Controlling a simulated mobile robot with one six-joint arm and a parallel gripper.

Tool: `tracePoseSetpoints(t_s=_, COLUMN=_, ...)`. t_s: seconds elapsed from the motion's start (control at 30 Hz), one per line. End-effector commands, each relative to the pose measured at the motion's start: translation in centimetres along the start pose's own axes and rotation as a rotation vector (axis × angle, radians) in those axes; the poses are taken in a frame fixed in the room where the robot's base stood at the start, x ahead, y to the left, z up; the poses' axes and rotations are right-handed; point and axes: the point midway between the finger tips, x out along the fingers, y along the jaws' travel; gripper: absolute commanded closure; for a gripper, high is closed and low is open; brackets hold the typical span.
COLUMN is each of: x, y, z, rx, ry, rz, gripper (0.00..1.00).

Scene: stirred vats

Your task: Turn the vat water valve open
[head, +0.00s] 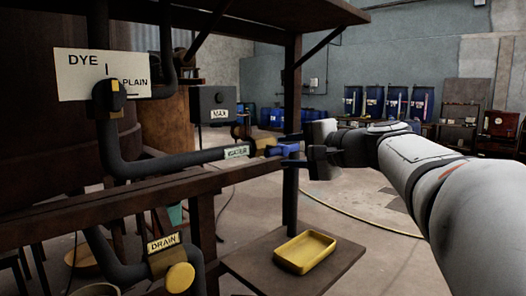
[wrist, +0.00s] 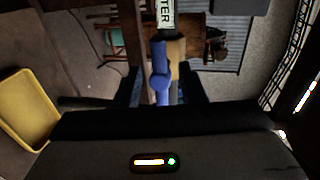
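The water valve has a blue handle (head: 281,150) at the right end of a dark pipe with a label that reads partly as WATER (head: 237,152). In the wrist view the blue handle (wrist: 160,80) stands between my two fingers, below the label (wrist: 166,15). My gripper (head: 290,153) is at the handle in the head view, coming from the right. In the wrist view my gripper (wrist: 160,72) is open, with a gap on each side of the handle. The fingers partly hide the valve in the head view, and I cannot tell whether either finger touches it.
A DYE/PLAIN selector plate (head: 103,75), a MAX box (head: 213,103) and a DRAIN valve with a yellow knob (head: 179,277) are on the left. A rusty rail (head: 110,200) runs below the pipe. A yellow tray (head: 305,252) sits on a low table. Blue drums stand at the back.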

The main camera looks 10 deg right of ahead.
Motion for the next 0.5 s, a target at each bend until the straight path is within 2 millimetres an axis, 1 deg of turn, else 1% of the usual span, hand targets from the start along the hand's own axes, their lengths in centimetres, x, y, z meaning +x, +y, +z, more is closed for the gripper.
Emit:
tracePoseSetpoints(t_s=0.03, x=-1.0, y=0.0, z=-0.1, rx=0.000, ry=0.004, rz=0.000, gripper=0.63)
tracePoseSetpoints(t_s=0.2, x=-2.7, y=0.0, z=-0.1, rx=0.000, ry=0.002, rz=0.000, gripper=0.63)
tracePoseSetpoints(t_s=0.3, x=-3.1, y=0.0, z=-0.1, rx=0.000, ry=0.000, rz=0.000, gripper=0.63)
tracePoseSetpoints(t_s=0.5, x=-3.1, y=0.0, z=0.0, rx=0.000, ry=-0.001, rz=0.000, gripper=0.63)
